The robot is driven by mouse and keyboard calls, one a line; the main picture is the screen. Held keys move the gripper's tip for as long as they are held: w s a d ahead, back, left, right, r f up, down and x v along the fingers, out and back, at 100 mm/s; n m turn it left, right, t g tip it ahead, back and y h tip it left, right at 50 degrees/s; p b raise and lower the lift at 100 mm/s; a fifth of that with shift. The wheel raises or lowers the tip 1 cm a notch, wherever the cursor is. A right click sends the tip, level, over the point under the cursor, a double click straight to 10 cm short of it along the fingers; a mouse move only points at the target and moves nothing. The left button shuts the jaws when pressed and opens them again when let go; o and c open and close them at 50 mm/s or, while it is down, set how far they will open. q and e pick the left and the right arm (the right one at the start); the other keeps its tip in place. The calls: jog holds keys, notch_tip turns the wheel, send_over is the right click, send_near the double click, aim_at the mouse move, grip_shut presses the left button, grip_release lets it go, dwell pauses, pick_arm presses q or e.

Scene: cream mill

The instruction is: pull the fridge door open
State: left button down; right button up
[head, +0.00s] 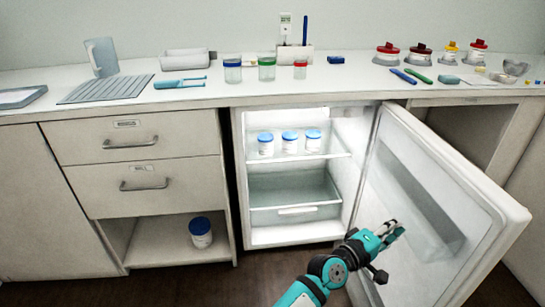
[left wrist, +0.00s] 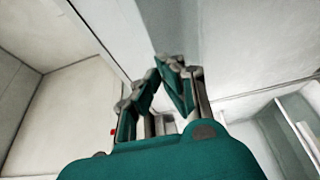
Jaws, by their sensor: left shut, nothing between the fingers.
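The fridge door (head: 440,205) stands wide open in the head view, swung out to the right with its inner face and door shelf showing. The lit fridge (head: 258,236) is open to view, with a glass shelf and a clear drawer (head: 295,192). My left gripper (head: 394,231) is shut and empty, in front of the door's inner face. I cannot tell whether it touches the door. In the left wrist view its fingers (left wrist: 166,64) are closed together at the tips. My right gripper is out of view.
Three blue-lidded jars (head: 290,142) stand on the fridge shelf. The counter (head: 215,97) above holds jars, a jug (head: 101,57) and several small items. Drawers (head: 135,160) and an open cubby with a blue-lidded tub (head: 200,232) are left of the fridge. Floor shows in front.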

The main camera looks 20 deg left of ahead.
pick_arm(q)
jog(key=shift+w+d, duration=0.1)
jog(key=shift+d, duration=0.4)
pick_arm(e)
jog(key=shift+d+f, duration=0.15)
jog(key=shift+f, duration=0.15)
pick_arm(q)
jog(key=shift+a, duration=0.1)
jog(key=v, duration=1.2)
